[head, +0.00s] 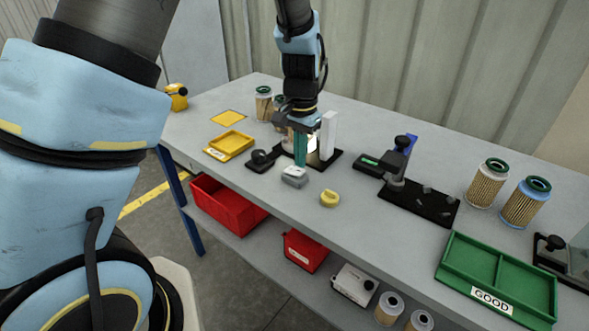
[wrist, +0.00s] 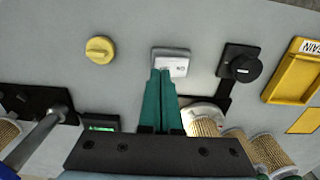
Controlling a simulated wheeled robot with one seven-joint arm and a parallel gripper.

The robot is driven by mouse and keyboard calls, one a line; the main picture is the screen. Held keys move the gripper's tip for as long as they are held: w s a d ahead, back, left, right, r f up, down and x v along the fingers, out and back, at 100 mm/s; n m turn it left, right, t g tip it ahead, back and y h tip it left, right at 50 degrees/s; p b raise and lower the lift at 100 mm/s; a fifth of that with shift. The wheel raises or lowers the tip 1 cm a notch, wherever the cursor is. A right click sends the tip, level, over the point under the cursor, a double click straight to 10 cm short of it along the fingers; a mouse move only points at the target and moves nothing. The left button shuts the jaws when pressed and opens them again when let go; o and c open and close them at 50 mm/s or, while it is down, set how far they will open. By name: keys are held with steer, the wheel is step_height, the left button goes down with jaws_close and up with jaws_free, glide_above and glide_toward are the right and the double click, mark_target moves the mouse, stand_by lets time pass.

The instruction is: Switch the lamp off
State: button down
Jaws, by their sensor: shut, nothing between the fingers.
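A small grey box with a white rocker switch (head: 293,176) sits on the bench; it also shows in the wrist view (wrist: 172,62). My gripper (head: 300,163) points down with its green fingers together and empty. In the wrist view the fingertips (wrist: 163,73) overlap the near-left part of the switch box; I cannot tell whether they touch it. A bright, lit lamp area (head: 313,142) shows behind my fingers, on a black base beside a white upright block (head: 328,134).
A black knob (head: 262,158) and a yellow knob (head: 329,198) flank the switch box. A yellow tray (head: 230,142) lies left. A black fixture (head: 418,203), filter cartridges (head: 487,184) and a green GOOD tray (head: 456,275) stand right. Red bins (head: 225,204) sit below.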

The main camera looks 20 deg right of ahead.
mark_target(300, 172)
steer(key=shift+f+b, duration=0.65)
steer(key=shift+f, duration=0.45)
steer(key=shift+r, duration=0.15)
steer(key=shift+r+p, duration=2.9)
steer(key=shift+r, duration=0.55)
steer(key=w+a+r+n, duration=0.2)
steer(key=a, duration=0.6)
steer(key=w+a+r+n, duration=0.2)
steer(key=a+n, duration=0.1)
steer(key=a, duration=0.4)
steer(key=s+a+r+n, duration=0.1)
steer(key=s+a+n, duration=0.1)
steer(key=a, duration=0.6)
steer(key=s+a+r+n+t, duration=0.1)
steer(key=s+a+r+n, duration=0.1)
steer(key=a, duration=0.7)
steer(key=shift+s+n+t, duration=0.3)
steer(key=shift+s+n, duration=0.15)
steer(key=shift+n, duration=0.55)
steer(key=shift+r, duration=0.1)
